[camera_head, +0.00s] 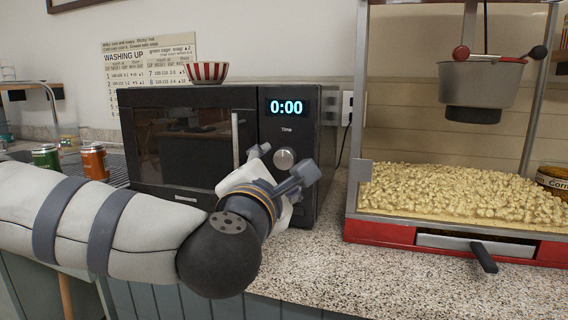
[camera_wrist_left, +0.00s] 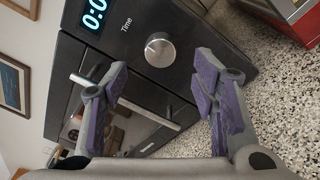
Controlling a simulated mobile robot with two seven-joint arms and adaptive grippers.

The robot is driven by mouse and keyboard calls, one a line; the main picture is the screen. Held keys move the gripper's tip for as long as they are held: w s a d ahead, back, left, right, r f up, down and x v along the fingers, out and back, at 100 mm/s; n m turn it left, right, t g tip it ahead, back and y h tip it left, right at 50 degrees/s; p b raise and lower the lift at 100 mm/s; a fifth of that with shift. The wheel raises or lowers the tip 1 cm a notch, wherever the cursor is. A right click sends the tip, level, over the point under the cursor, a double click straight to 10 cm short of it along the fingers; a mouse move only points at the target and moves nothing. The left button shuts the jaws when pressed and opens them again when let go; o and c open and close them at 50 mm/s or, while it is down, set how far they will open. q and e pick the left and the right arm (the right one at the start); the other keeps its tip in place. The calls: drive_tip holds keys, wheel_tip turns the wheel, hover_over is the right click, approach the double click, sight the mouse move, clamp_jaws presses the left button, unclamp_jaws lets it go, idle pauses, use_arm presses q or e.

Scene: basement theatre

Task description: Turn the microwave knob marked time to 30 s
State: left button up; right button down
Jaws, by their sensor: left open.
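The black microwave (camera_head: 180,97) stands on the speckled counter with its door shut and its display (camera_head: 286,107) reading 0:00. The silver time knob (camera_head: 284,159) sits under the word Time on the right panel. It also shows in the left wrist view (camera_wrist_left: 160,50), with a small mark on its face. My left gripper (camera_head: 282,166) is in front of the lower panel, close to the knob. In the left wrist view, its purple-padded fingers (camera_wrist_left: 160,82) are open and empty, with the knob beyond the gap between the tips. I cannot tell any contact. My right gripper is not in view.
A popcorn machine (camera_head: 380,232) stands right of the microwave. A striped bowl (camera_head: 206,72) sits on top of the microwave. Green and orange cans (camera_head: 94,162) stand at the left. Bare counter (camera_head: 330,270) lies in front of the microwave's right side.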

sight(283, 160)
use_arm(q)
drive_tip(key=w, duration=0.2)
drive_tip(key=w+d, duration=0.1)
drive_tip(key=w, duration=0.2)
drive_tip(key=shift+w, duration=0.1)
drive_tip(key=shift+c, duration=0.3)
drive_tip(key=c, duration=1.1)
drive_tip(key=shift+r+m+p, duration=0.25)
drive_tip(key=shift+m+p, duration=0.6)
drive_tip(key=shift+m, duration=0.45)
drive_tip(key=shift+f+m+t+p, duration=0.15)
drive_tip(key=shift+m+p, duration=0.2)
drive_tip(key=shift+m, duration=0.35)
drive_tip(key=shift+m+t+p, duration=0.15)
drive_tip(key=shift+m+p, duration=0.15)
drive_tip(key=shift+m, duration=0.4)
drive_tip(key=shift+f+m+h, duration=0.1)
drive_tip(key=shift+m+h, duration=0.2)
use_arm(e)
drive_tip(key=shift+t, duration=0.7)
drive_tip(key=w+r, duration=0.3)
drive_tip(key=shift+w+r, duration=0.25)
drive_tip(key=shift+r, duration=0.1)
